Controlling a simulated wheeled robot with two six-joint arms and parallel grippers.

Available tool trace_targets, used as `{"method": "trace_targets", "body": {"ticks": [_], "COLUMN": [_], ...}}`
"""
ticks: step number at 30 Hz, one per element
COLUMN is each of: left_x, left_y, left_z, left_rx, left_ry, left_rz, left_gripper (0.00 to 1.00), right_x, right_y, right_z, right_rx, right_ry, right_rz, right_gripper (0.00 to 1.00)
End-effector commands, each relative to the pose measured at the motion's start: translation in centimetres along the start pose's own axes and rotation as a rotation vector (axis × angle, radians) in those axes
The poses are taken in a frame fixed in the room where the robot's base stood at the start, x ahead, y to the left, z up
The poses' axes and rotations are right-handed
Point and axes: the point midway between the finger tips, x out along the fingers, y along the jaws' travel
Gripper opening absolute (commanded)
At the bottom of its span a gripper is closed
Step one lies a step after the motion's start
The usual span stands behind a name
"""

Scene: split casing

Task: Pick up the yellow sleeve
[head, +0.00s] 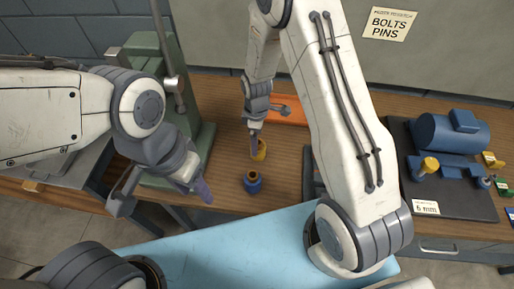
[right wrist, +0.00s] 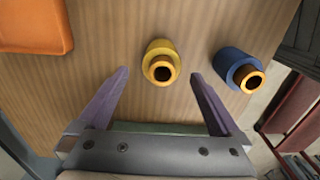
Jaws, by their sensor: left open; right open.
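The yellow sleeve (head: 261,154) stands on the wooden bench, just behind a blue sleeve (head: 253,186). In the right wrist view the yellow sleeve (right wrist: 160,50) lies ahead, between the lines of my right gripper's two purple fingers, its orange bore facing the camera. My right gripper (right wrist: 158,77) is open and empty. In the head view the right gripper (head: 255,141) is at the yellow sleeve and hides part of it; I cannot tell whether it touches. My left gripper (head: 203,190) is open and empty, left of the sleeves near the bench's front edge.
The blue sleeve (right wrist: 236,68) is close to the right finger's side in the wrist view. An orange tray (head: 288,112) lies behind. A green press (head: 160,80) stands at left, and a dark board with a blue casing (head: 455,132) at right.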

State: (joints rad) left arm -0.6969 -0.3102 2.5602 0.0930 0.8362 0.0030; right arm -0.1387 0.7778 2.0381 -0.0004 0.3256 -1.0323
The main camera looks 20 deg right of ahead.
Motion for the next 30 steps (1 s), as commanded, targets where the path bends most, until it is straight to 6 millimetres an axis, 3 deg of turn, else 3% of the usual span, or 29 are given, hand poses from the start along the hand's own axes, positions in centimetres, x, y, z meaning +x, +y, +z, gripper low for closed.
{"method": "trace_targets", "body": {"ticks": [13, 22, 23, 30], "left_x": [-2.5, -2.5, -2.5, -2.5], "left_y": [0.2, 0.2, 0.2, 0.2], "left_z": [-0.1, -0.1, -0.1, -0.1], "left_rx": [0.004, 0.004, 0.004, 0.004], "left_ry": [0.000, 0.000, 0.000, 0.000], "left_rz": [0.000, 0.000, 0.000, 0.000], "left_gripper": [0.50, 0.50, 0.50, 0.50], "right_x": [4.6, 5.2, 5.2, 5.2], "right_y": [-0.1, -0.2, -0.2, -0.2], "right_z": [0.4, 0.2, 0.2, 0.2], "right_rx": [-0.002, -0.003, -0.003, -0.003], "right_ry": [-0.001, 0.000, 0.000, 0.000], "right_rz": [-0.001, 0.000, 0.000, 0.000], "right_gripper": [1.00, 1.00, 0.96, 0.04]}}
